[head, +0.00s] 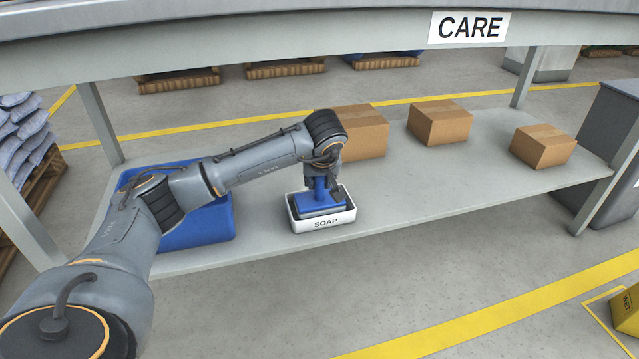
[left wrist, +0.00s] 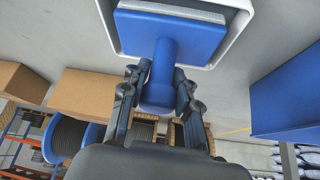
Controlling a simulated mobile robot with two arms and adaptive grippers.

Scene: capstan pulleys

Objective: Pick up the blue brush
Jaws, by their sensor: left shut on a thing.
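The blue brush (head: 322,200) has an upright handle and a flat block with a grey underside. It sits in a white tray (head: 323,224) labelled SOAP on the grey shelf. In the left wrist view the brush (left wrist: 172,35) shows its blue block inside the tray's white rim (left wrist: 243,22). My left gripper (head: 325,180) is above the tray, shut on the brush handle. In the left wrist view the left gripper's fingers (left wrist: 158,90) lie on either side of the handle. I cannot tell whether the brush touches the tray floor. My right gripper is not in view.
A blue bin (head: 205,228) stands left of the tray, partly behind my left arm. Cardboard boxes (head: 440,122) stand along the back and right of the shelf (head: 420,180). An upper shelf with a CARE sign (head: 468,27) hangs overhead.

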